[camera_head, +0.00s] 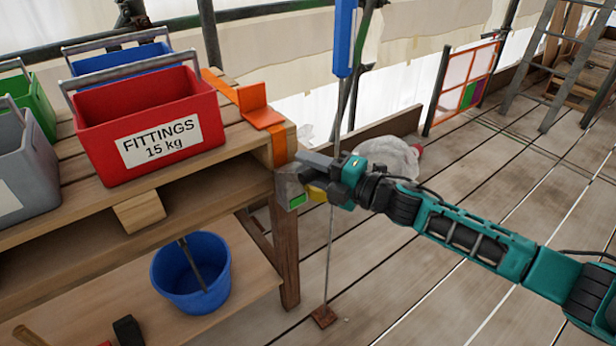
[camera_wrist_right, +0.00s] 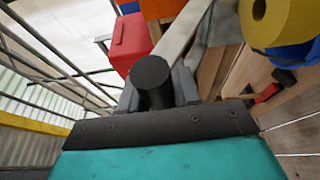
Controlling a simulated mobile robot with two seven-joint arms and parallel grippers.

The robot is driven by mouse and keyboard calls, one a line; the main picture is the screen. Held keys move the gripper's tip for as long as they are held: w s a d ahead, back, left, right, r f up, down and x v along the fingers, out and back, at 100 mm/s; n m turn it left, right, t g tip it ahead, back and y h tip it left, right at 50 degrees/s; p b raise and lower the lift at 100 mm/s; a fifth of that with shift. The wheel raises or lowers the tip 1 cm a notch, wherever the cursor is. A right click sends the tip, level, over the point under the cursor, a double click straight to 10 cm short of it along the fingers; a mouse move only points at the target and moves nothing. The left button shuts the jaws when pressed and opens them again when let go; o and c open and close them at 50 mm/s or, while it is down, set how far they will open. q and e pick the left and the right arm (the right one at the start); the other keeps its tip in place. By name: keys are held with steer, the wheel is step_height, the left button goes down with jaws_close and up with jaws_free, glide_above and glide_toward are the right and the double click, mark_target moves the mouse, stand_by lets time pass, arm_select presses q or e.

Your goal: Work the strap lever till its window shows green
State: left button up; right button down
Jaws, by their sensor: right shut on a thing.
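The orange strap (camera_head: 282,140) runs over the bench corner to a grey ratchet body (camera_head: 288,182) on the bench's end. A small window (camera_head: 297,200) on the ratchet body shows green. My right gripper (camera_head: 335,175) is at the ratchet, shut on the strap lever (camera_head: 318,160). In the right wrist view the lever's dark round grip (camera_wrist_right: 152,82) sits between the grey fingers, and the pale metal lever bar (camera_wrist_right: 182,32) runs away upward. The fingers partly hide the grip. My left gripper is not in view.
A red fittings box (camera_head: 150,125) stands on the bench, with blue, green and grey boxes around it. A blue bucket (camera_head: 190,272) is on the lower shelf. A thin upright rod (camera_head: 329,250) stands near my right gripper. The plank floor (camera_head: 440,290) on the right is mostly clear.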

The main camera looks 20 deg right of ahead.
steer(key=shift+s+f+b, duration=0.25)
steer(key=shift+f+b, duration=0.2)
steer(key=shift+f, duration=0.1)
steer(key=shift+s+d+f, duration=0.1)
steer(key=shift+s+f, duration=0.05)
steer(key=shift+s, duration=0.05)
steer(key=c, duration=1.2)
jaws_free()
steer(key=shift+c, duration=0.2)
steer(key=o, duration=0.4)
steer(key=shift+c, duration=0.2)
steer(key=v, duration=1.3)
steer(key=shift+f+p, duration=0.15)
steer(key=shift+p, duration=0.15)
